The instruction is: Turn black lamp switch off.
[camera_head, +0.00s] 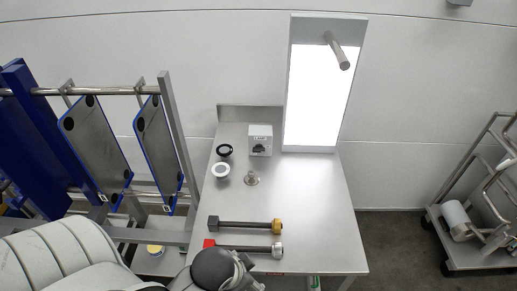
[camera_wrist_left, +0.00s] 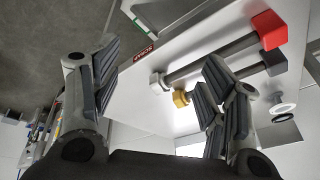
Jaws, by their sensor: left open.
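The lamp switch is a small light-grey box (camera_head: 260,133) with a black rotary knob (camera_head: 258,148), standing on the metal table toward its back. I cannot tell the knob's exact setting. The tall lamp panel (camera_head: 314,95) behind it glows bright white. My left gripper (camera_wrist_left: 155,68) is open and empty in the left wrist view, with its two dark fingers wide apart over the front of the table. The switch does not show clearly in that view. In the head view, my left arm comes in at the bottom left, and its fingers are hidden.
A black-ended bar (camera_head: 246,224) and a red-ended bar (camera_head: 243,247) lie across the table (camera_head: 310,205) front. A black ring (camera_head: 224,150), a white ring (camera_head: 220,170) and a small metal fitting (camera_head: 252,179) lie near the switch. The table's right side is clear.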

